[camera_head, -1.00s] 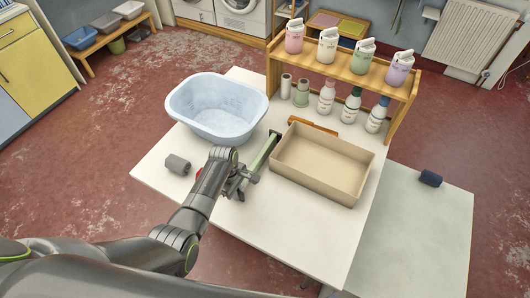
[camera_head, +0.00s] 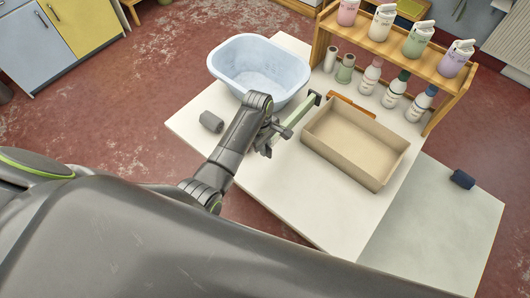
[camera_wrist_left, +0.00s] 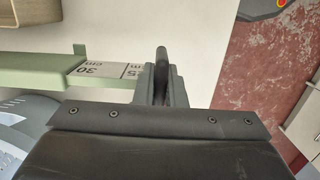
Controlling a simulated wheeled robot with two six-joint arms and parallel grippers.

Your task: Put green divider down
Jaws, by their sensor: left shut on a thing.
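The green divider (camera_head: 298,111) is a light green bar with dark ends, held beside the left side of the beige tray (camera_head: 352,150). In the left wrist view the divider (camera_wrist_left: 45,72) reaches left from my fingers and carries a white scale marked 25 and 30 cm. My left gripper (camera_head: 274,134) is shut on the divider's near end, above the white table. It also shows in the left wrist view (camera_wrist_left: 162,78). Whether the divider touches the table is hard to tell. My right gripper is not in view.
A pale blue basin (camera_head: 258,66) stands behind my gripper, and a grey roll (camera_head: 211,121) lies to its left on the white table (camera_head: 300,205). A wooden shelf (camera_head: 395,56) with bottles stands behind the tray. A dark blue roll (camera_head: 461,179) lies on the grey side surface. The table front is clear.

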